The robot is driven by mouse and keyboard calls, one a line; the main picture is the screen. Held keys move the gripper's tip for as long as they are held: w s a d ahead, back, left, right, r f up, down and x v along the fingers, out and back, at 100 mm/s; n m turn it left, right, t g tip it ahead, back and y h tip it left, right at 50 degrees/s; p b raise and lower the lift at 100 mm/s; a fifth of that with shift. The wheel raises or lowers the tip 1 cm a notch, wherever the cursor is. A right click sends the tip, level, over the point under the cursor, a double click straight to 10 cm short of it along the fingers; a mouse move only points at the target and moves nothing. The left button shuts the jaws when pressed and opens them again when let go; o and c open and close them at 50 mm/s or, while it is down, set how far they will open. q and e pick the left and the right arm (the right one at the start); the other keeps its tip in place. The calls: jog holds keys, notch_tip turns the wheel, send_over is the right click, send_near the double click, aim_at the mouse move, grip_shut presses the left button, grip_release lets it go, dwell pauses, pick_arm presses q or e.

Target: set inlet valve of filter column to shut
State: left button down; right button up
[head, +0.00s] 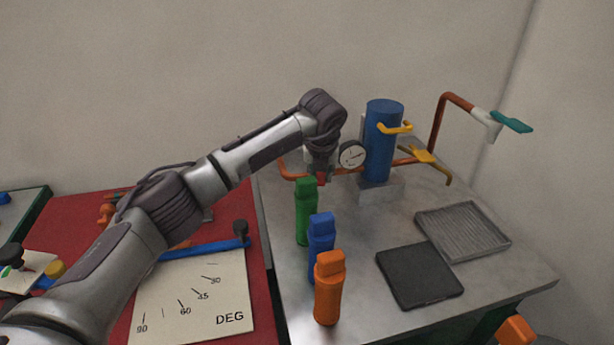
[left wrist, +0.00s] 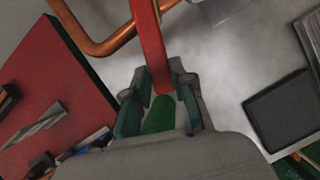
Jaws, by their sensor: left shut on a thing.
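The filter column (head: 383,140) is a blue upright cylinder on a metal block at the back of the grey table. A copper pipe (head: 290,172) runs to it from the left, past a round dial gauge (head: 352,155). My left gripper (head: 320,178) points down left of the gauge. In the left wrist view my left gripper (left wrist: 160,92) is shut on a red handle (left wrist: 148,40), which lies between its fingers. The copper pipe also shows there (left wrist: 105,45). The valve body is hidden behind my gripper in the head view.
Green (head: 306,215), blue (head: 320,240) and orange (head: 328,290) bottles stand in front of my gripper. A black plate (head: 420,277) and a grey tray (head: 462,232) lie right. A yellow lever (head: 420,155) and a teal-handled valve (head: 511,122) are right of the column.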

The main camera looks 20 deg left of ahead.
pick_arm(q)
jog(key=shift+w+d+r+n+y+b, duration=0.1)
jog(key=shift+w+d+n+y+b, duration=0.2)
jog(key=shift+d+n, duration=0.55)
jog(key=shift+w+d+n+y+b, duration=0.2)
jog(key=shift+d+n+y+b, duration=0.3)
jog(key=shift+n, duration=0.55)
pick_arm(e)
jog(key=shift+d+f, duration=0.25)
jog(key=shift+f, duration=0.2)
jog(key=shift+d+f, duration=0.2)
jog(key=shift+f, duration=0.25)
pick_arm(q)
jog(key=c, duration=1)
grip_release()
jog(key=shift+o, duration=0.2)
pick_arm(e)
jog(key=shift+a, duration=0.1)
